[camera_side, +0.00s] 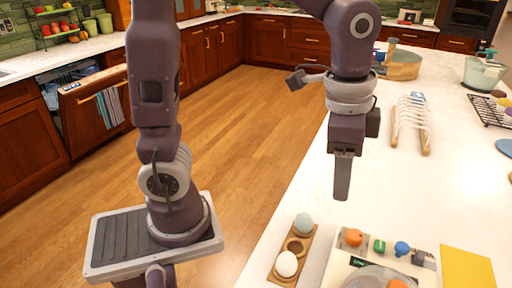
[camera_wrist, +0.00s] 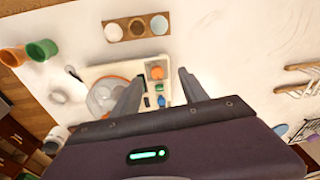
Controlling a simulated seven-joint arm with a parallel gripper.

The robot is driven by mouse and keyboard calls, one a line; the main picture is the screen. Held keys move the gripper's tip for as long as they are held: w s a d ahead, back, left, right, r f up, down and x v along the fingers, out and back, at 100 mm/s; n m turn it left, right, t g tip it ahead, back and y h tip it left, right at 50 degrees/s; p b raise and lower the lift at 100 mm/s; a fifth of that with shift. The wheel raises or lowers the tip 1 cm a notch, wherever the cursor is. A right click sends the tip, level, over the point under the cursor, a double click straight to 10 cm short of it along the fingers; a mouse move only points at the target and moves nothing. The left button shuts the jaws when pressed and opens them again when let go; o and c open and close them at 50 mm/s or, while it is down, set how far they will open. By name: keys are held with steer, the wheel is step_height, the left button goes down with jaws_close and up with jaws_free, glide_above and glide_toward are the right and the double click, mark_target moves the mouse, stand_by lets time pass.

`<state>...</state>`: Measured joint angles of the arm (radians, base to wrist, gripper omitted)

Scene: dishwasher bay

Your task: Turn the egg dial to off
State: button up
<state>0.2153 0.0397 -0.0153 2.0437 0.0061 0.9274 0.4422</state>
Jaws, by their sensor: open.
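A white appliance (camera_side: 338,264) with a clear domed lid (camera_side: 376,278) stands on the counter at the bottom of the side view; it also shows in the wrist view (camera_wrist: 97,72). Its panel has an orange round knob (camera_side: 353,238), a green control (camera_side: 379,246) and a blue knob (camera_side: 401,248). I cannot tell which is the egg dial, nor read any setting. In the wrist view the orange knob (camera_wrist: 157,72) lies between my open fingers. My gripper (camera_side: 342,198) is empty, points down and hangs above the counter, apart from the appliance.
A white rack (camera_side: 411,122) stands farther back. The counter between is mostly clear.

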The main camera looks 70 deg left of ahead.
steer(key=s+a+r+n+t, duration=0.1)
steer(key=s+a+n+t, duration=0.1)
steer(key=s, duration=0.4)
steer(key=s+a+r+n+t, duration=0.2)
steer(key=s+a+n, duration=0.2)
steer(key=s, duration=0.3)
steer(key=shift+a+r+n, duration=0.2)
steer(key=shift+a+n, duration=0.1)
steer(key=shift+n, duration=0.6)
